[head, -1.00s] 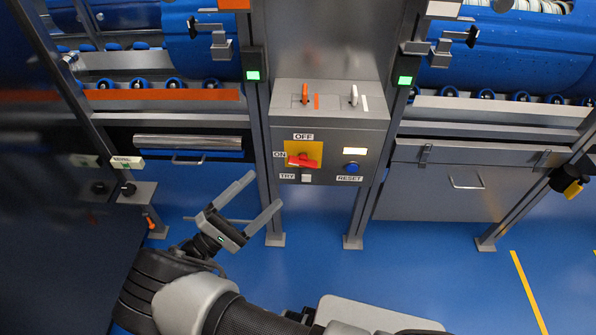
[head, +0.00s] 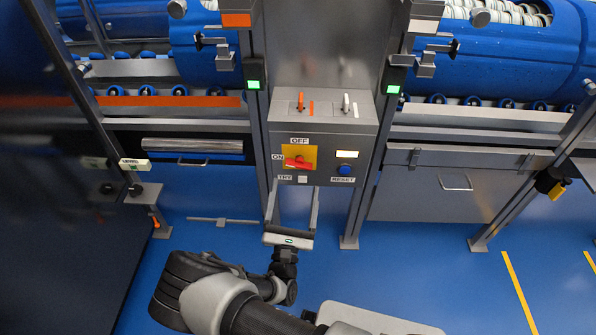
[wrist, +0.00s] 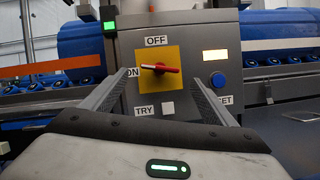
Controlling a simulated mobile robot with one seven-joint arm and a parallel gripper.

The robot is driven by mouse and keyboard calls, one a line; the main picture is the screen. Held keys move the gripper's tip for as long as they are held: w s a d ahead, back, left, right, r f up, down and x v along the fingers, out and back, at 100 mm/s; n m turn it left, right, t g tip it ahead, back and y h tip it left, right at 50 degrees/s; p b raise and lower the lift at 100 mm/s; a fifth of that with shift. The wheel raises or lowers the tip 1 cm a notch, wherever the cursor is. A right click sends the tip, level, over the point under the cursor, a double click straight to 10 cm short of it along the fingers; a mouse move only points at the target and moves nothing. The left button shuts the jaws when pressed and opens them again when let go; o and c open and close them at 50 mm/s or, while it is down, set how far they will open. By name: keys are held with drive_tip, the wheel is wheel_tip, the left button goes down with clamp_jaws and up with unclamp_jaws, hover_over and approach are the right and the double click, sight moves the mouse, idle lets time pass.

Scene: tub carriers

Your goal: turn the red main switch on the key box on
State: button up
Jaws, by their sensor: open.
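The red main switch (head: 298,162) sits on a yellow plate (head: 307,152) on the front of the grey key box (head: 345,130). In the wrist view the red switch (wrist: 165,69) lies roughly horizontal, its pale narrow end at the left, towards the ON label (wrist: 131,71). The OFF label (wrist: 156,40) is above and TRY (wrist: 144,111) below. My gripper (head: 294,188) is open and empty, below and in front of the box in the head view. In the wrist view its fingers (wrist: 162,80) point at the panel, one on each side of the plate, apart from the switch.
A lit pale lamp (head: 346,154) and a blue RESET button (head: 344,169) are right of the switch. Two levers, one orange (head: 300,101) and one white (head: 346,103), stand on the box's sloped top. Metal posts (head: 361,195) flank the box. Blue floor lies below.

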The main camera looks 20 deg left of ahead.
sight(298, 171)
drive_tip(key=x, duration=0.6)
drive_tip(key=shift+w+r, duration=0.1)
drive_tip(key=shift+w, duration=0.2)
